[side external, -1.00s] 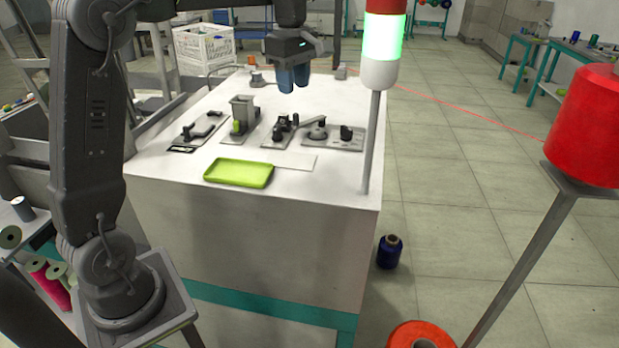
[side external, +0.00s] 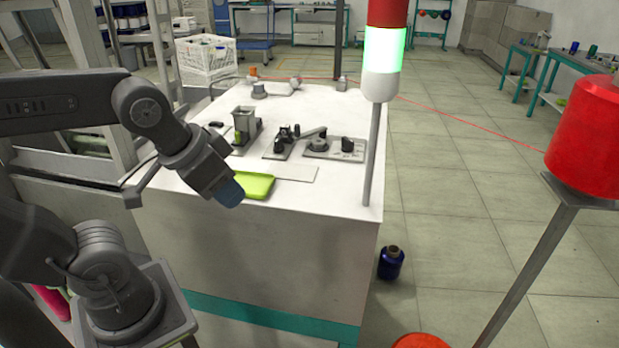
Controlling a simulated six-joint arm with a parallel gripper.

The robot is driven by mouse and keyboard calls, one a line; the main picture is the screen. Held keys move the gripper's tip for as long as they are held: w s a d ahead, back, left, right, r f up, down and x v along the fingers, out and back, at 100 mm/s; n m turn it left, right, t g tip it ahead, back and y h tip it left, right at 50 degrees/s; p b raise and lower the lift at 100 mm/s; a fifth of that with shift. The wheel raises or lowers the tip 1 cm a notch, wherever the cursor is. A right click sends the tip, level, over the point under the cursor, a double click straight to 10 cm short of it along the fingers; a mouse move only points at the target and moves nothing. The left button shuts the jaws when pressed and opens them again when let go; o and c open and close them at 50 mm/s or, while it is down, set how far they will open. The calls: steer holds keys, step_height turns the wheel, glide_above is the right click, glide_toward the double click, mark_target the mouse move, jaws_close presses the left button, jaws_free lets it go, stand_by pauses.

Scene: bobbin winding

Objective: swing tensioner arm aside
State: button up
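The likely tensioner arm (side external: 311,133) is a grey lever among the small fixtures on the white bench top. It reaches from a plate with black knobs (side external: 280,145) on its left toward a plate with a round grey disc (side external: 318,146) and a black knob (side external: 347,144) on its right. My gripper (side external: 230,193), with blue fingertips, points down and right at the bench's near left side, in front of the green tray. It is apart from the lever. The fingertips overlap in this view, so their opening cannot be told.
The lime green tray (side external: 262,184) and a pale flat sheet (side external: 298,173) lie before the fixtures. A grey hopper fixture (side external: 245,122) stands left. A signal light on a pole (side external: 375,150) rises at the bench's right edge. A thin red thread runs from the back toward a red spool (side external: 590,140).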

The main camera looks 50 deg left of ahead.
steer(key=w+a+r+n+g, duration=0.1)
steer(key=w+a+r+n, duration=0.1)
steer(key=w+r+n, duration=0.4)
steer(key=n+g, duration=0.5)
steer(key=n, duration=1)
glide_above(297, 125)
steer(key=shift+w+a+f, duration=0.1)
steer(key=shift+f, duration=3.65)
steer(key=c, duration=0.5)
steer(key=shift+a+r, duration=0.1)
steer(key=shift+a, duration=0.15)
steer(key=shift+w+a, duration=0.1)
steer(key=shift+a, duration=0.45)
